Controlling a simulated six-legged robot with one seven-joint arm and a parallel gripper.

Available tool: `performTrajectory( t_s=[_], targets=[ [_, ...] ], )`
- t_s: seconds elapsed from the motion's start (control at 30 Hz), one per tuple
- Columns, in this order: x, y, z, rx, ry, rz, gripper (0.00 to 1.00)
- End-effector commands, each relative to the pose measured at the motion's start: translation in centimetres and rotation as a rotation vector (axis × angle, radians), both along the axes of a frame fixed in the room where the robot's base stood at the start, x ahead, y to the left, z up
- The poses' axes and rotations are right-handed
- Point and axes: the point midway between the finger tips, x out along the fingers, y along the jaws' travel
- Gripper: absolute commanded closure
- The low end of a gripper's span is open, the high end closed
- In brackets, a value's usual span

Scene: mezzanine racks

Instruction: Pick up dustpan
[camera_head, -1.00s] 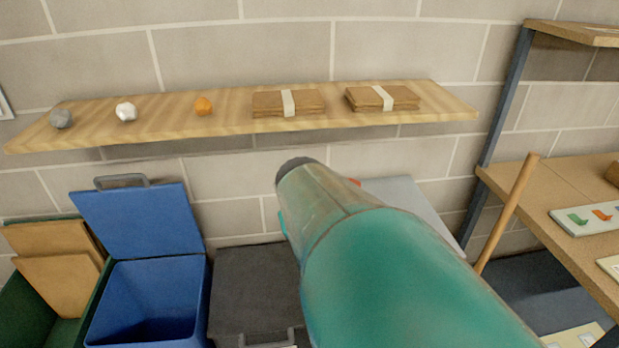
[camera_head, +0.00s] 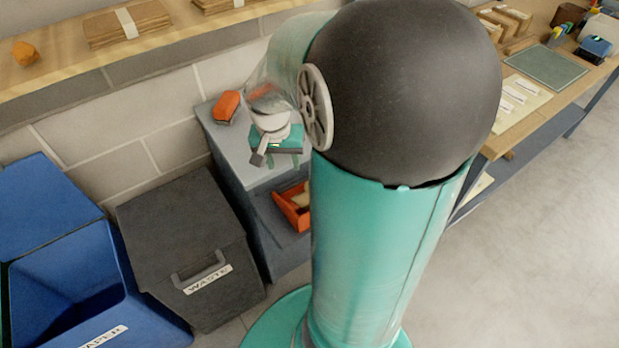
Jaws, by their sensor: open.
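An orange-red, open, tray-like thing (camera_head: 293,207) with something pale in it sits in the lower opening of a grey cabinet; it may be the dustpan. My arm hides its right side. My gripper (camera_head: 281,160), teal and small in view, is over the cabinet top, above and slightly left of that thing. Its jaws are open with nothing seen between them. I cannot tell whether its fingertips touch the cabinet top.
The grey cabinet (camera_head: 228,150) has an orange-red block-like object (camera_head: 226,107) on top. A dark waste bin (camera_head: 185,235) and an open blue paper bin (camera_head: 90,290) stand left. A wooden wall shelf (camera_head: 70,75) is above. Open floor (camera_head: 530,260) lies right.

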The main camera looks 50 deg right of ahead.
Motion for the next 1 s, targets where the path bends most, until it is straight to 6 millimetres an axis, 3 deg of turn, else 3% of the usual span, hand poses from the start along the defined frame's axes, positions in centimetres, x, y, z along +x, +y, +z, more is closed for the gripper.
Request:
performTrajectory(
  t_s=[0.37,0.8,1.0],
  targets=[
    [-4.6,-5.4,-0.2,0.111,-0.055,-0.369,0.55],
    [-10.8,-10.7,3.1,0.172,-0.196,-0.779,0.55],
    [-12.4,-11.7,4.3,0.173,-0.235,-0.869,0.55]
  ],
)
